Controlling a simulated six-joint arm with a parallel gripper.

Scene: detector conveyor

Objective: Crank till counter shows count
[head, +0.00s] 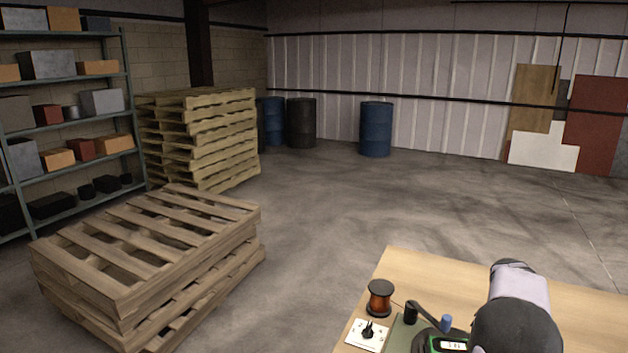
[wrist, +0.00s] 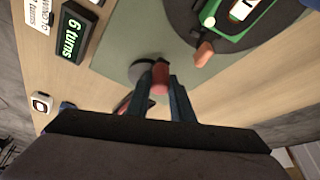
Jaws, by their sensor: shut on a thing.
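My gripper (wrist: 160,88) is shut on a small reddish crank handle (wrist: 160,76) in the wrist view. A dark round disc (wrist: 139,71) lies just left of the fingertips, partly covered by the handle. A green counter device (wrist: 238,22) with a pale window sits on a large dark round base at upper right. The counter (head: 452,345) also shows at the bottom edge of the head view, its digits too small to read surely. My arm hides part of the bench in the head view.
The wooden bench (head: 402,266) also carries a copper wire spool (head: 380,298) and a white plate with a black knob (head: 367,334). A white printed card (wrist: 39,14) lies beside the sign. Stacked pallets (head: 150,250), shelves and drums stand away from the bench.

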